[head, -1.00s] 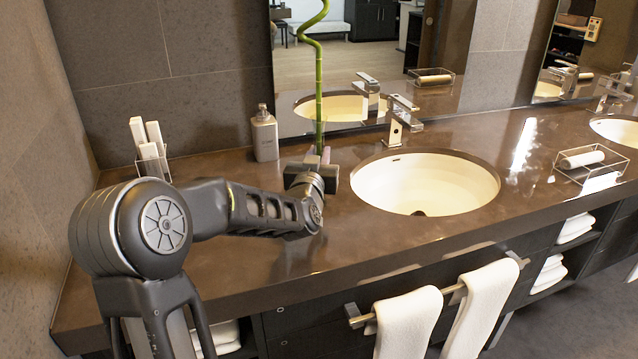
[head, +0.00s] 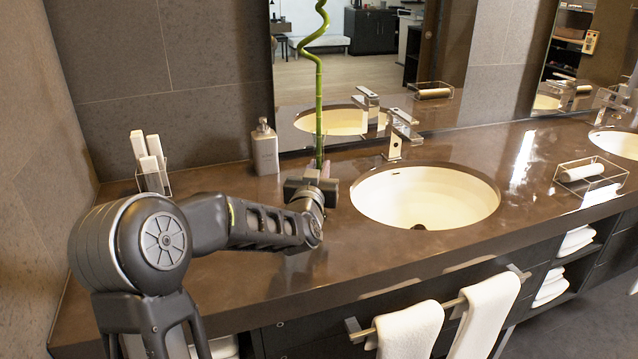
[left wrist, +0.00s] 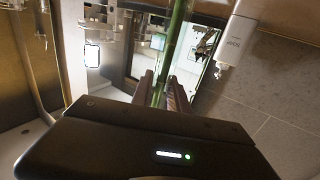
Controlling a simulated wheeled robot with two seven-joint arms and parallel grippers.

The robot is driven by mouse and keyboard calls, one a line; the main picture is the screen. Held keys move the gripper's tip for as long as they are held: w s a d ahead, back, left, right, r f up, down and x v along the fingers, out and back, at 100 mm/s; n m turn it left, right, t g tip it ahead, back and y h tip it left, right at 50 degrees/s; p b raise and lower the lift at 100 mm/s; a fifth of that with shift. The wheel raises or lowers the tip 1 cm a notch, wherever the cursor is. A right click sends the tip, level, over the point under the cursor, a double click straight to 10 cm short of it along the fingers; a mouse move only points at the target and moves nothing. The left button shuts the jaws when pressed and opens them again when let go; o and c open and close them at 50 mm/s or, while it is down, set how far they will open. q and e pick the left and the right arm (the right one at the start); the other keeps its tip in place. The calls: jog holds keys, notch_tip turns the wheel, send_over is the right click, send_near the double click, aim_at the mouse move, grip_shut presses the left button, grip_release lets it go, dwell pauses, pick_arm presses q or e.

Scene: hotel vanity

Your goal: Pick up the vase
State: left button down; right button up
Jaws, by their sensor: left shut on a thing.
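The vase holds a tall green bamboo stalk (head: 319,115) with a curled top. The vase's own body is clear or hidden behind my gripper, so I cannot make out its outline. The stalk stands upright by the mirror, left of the near sink. My left gripper (head: 318,174) is at the stalk's lower end, low over the counter, and is shut on the vase. In the left wrist view the stalk (left wrist: 176,45) runs down between the two fingers of the gripper (left wrist: 161,90). My right gripper is not in view.
A grey soap dispenser (head: 265,150) stands just left of the stalk. A holder with white items (head: 150,162) is at the counter's left end. The sink (head: 425,197) and its faucet (head: 400,135) are to the right. The mirror (head: 385,55) is close behind. The front counter is clear.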

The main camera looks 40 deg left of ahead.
aim_at(318, 129)
pick_arm(q)
notch_tip(318, 129, up, 10)
jog(key=shift+r, duration=0.1)
dwell(0.4)
jog(key=shift+p, duration=0.3)
